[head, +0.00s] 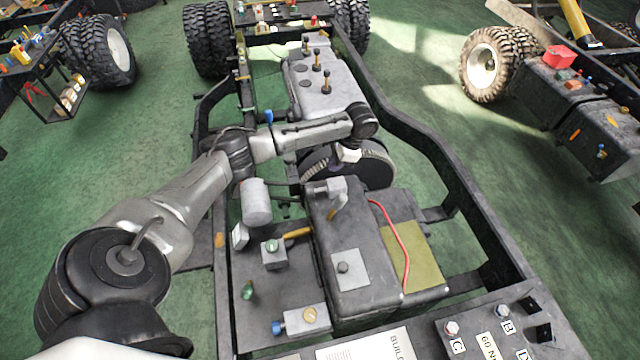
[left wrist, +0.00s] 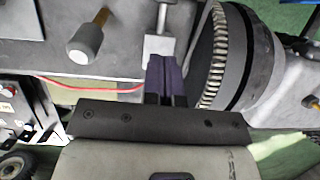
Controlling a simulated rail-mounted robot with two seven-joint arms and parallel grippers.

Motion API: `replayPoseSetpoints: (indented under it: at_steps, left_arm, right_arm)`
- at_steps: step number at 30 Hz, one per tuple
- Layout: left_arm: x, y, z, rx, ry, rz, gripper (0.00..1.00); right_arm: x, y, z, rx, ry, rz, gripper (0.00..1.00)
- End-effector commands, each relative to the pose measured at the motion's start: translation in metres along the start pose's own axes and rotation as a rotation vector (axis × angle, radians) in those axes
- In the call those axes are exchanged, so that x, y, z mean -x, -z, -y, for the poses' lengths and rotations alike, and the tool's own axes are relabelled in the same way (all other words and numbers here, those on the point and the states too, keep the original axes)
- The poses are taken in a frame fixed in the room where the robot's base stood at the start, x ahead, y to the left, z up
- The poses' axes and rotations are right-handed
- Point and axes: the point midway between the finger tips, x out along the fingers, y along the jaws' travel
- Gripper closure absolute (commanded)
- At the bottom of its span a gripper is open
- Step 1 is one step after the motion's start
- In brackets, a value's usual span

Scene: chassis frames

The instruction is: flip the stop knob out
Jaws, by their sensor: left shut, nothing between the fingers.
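My left gripper (left wrist: 167,82) shows purple fingers, closed together and empty, in the left wrist view. In the head view, its arm reaches over the chassis and its hand (head: 348,155) hangs beside the flywheel. A silver fitting (head: 325,188) on the grey engine block is just ahead of the fingertips in the left wrist view (left wrist: 158,46); I cannot tell whether they touch. A grey-capped knob on a yellow stem (head: 338,202) stands beside that fitting, apart from the fingers (left wrist: 85,43). No label shows which is the stop knob. My right gripper is out of view.
The dark flywheel (head: 365,165) is close behind the hand. A grey cylinder (head: 256,203) and small valves stand at the left. Dark frame rails (head: 485,225) border the work area.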

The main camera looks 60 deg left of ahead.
Motion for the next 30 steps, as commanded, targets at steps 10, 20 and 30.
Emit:
replayPoseSetpoints:
  at_steps: [10,20,30]
  left_arm:
    - [0.000,-0.007,0.009,0.019,-0.027,0.023,1.00]
    - [-0.016,-0.008,0.008,0.018,-0.027,0.026,1.00]
    - [-0.069,-0.009,0.006,0.018,-0.026,0.024,1.00]
  right_arm:
    - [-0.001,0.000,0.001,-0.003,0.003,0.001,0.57]
    - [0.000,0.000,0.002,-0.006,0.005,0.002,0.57]
    - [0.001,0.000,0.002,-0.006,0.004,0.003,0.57]
